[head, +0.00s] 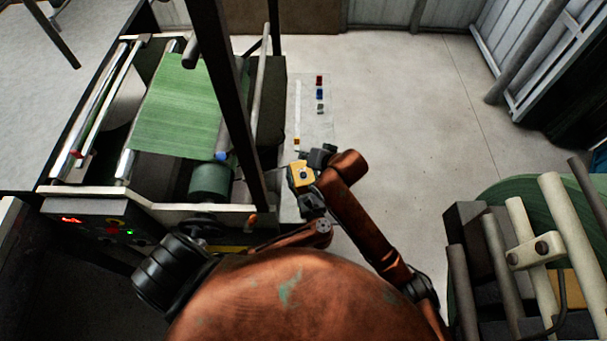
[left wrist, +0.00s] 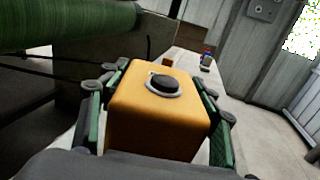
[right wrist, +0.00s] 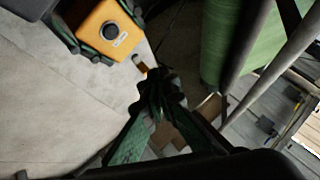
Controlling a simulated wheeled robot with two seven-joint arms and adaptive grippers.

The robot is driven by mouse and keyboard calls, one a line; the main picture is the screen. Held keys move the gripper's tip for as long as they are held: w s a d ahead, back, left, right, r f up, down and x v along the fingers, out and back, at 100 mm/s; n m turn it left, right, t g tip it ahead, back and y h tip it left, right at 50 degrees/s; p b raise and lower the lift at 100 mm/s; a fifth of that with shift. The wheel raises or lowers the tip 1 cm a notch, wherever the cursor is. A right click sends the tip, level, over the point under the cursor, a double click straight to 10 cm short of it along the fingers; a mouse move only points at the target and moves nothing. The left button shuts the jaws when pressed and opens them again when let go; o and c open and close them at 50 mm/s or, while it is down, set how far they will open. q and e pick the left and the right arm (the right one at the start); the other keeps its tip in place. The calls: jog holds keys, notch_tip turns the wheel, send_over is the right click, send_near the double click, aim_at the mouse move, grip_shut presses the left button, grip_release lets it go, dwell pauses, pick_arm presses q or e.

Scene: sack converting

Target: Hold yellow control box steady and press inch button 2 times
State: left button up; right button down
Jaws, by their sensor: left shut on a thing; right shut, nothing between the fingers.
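The yellow control box (head: 302,178) is held beside the machine's right side. It fills the middle of the left wrist view (left wrist: 155,125), with the round black inch button (left wrist: 163,83) in a pale ring on its upper face. My left gripper (left wrist: 158,108) is shut on the box, one green-padded finger on each side. In the right wrist view the box shows at upper left, with the button (right wrist: 112,29) and a small white label facing the camera. My right gripper (right wrist: 160,85) is shut and empty, its tips beside the box and apart from the button.
The machine with green film (head: 178,110) and a green roller (head: 211,182) stands left. A dark upright post (head: 235,110) rises near the box. A pale surface (head: 316,110) with small coloured items lies behind. Rails and a green roll (head: 500,195) are at right; the floor between is clear.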

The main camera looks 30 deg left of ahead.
aim_at(305, 176)
jog(key=shift+f, duration=4.25)
jog(key=shift+f, duration=0.15)
jog(key=shift+f, duration=0.3)
jog(key=shift+f, duration=0.45)
jog(key=shift+r, duration=3.35)
